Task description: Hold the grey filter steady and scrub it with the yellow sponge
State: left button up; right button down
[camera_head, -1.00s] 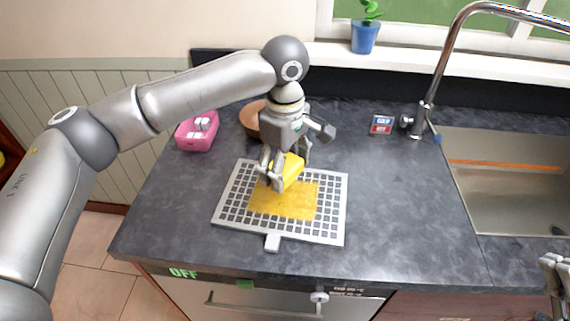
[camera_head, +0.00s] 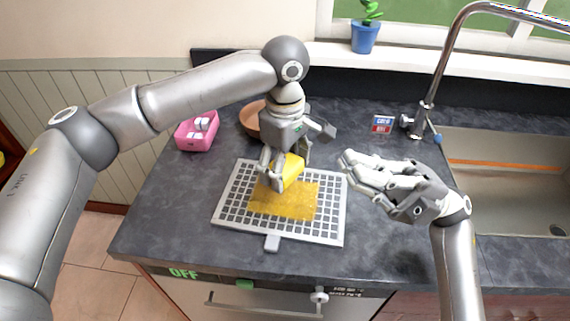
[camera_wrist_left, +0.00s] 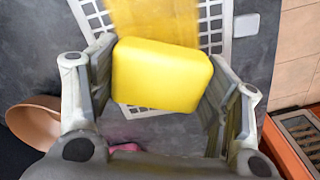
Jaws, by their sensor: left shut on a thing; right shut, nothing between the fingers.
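The grey filter (camera_head: 300,236) is a flat grid plate lying on the dark counter, with a small tab at its front edge. A yellow-orange patch (camera_head: 290,205) covers its middle. My left gripper (camera_head: 280,183) is shut on the yellow sponge (camera_head: 293,165) over the filter's back middle part. The sponge also shows between the fingers in the left wrist view (camera_wrist_left: 160,75). I cannot tell whether it touches the filter. My right gripper (camera_head: 345,168) is shut and empty, just right of the filter's right edge, its fingers pointing left.
A pink box (camera_head: 196,132) and a brown bowl (camera_head: 251,122) stand behind the filter to the left. A faucet (camera_head: 425,110) and sink (camera_head: 510,185) are at the right. The counter left of the filter is clear.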

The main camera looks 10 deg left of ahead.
jog(key=s+a+r+n+g+h, duration=0.1)
jog(key=s+a+n+g+h, duration=0.25)
jog(key=a, duration=0.25)
jog(key=s+a+r+n+g+h, duration=0.1)
jog(key=s+a+n+g+h, duration=0.1)
jog(key=a+n+h, duration=0.4)
jog(key=s+a+f+n+t+h, duration=0.3)
jog(key=s+a+f+h, duration=0.15)
jog(key=a+f, duration=0.2)
jog(key=w+f+n+t+h, duration=0.35)
jog(key=f+t+h, duration=0.2)
jog(key=f, duration=0.25)
jog(key=w+d+f+t+h, duration=0.1)
jog(key=w+d, duration=0.1)
jog(key=w, duration=0.1)
jog(key=w+d+f+t+h, duration=0.1)
jog(key=w+h, duration=0.1)
jog(key=w, duration=0.1)
jog(key=w+d+f+t+h, duration=0.1)
jog(key=w+d, duration=0.1)
jog(key=w, duration=0.1)
jog(key=shift+d+t, duration=0.3)
jog(key=shift+d, duration=0.05)
jog(key=shift+w, duration=0.25)
jog(key=shift+f, duration=2.5)
